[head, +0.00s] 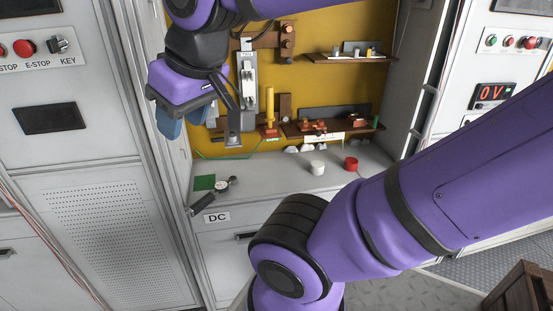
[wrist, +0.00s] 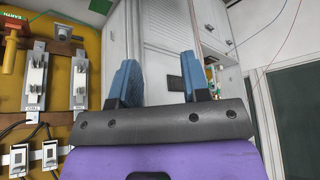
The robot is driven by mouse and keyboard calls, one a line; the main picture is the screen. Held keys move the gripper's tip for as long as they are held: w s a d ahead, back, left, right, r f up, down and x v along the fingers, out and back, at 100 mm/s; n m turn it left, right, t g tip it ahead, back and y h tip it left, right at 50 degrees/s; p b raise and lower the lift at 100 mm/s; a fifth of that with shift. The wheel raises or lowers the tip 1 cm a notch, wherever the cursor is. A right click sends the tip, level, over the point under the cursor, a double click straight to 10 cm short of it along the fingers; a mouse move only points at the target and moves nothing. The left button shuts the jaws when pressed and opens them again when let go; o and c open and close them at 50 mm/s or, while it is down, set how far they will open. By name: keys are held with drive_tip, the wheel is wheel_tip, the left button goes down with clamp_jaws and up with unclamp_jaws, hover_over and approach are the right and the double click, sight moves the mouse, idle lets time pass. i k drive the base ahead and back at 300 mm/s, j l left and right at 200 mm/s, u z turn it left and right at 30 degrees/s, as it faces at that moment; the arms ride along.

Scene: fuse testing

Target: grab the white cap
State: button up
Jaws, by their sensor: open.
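The white cap (head: 318,168) stands on the grey counter (head: 262,172) in the head view, left of a red cap (head: 351,163). My gripper (head: 169,124) is up at the left of the alcove, above and left of the white cap and well apart from it. Its blue fingers point down in the head view. In the wrist view my gripper (wrist: 163,82) shows its two blue fingers spread wide, with nothing between them. The white cap does not show in the wrist view.
A dial gauge (head: 222,184) and a green pad (head: 204,182) lie on the counter's left. A wooden shelf (head: 330,135) with small parts is behind the caps. Cabinet walls close both sides. The counter in front of the white cap is clear.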

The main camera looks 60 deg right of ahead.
sight(317, 167)
drive_tip(key=z, duration=1.9)
drive_tip(key=u, duration=1.15)
drive_tip(key=k+l+u, duration=0.25)
drive_tip(key=l, duration=0.25)
drive_tip(key=k+l+u, duration=0.25)
drive_tip(key=l, duration=0.2)
drive_tip(key=k+l+u, duration=0.1)
drive_tip(key=l+u, duration=0.15)
drive_tip(key=l, duration=0.2)
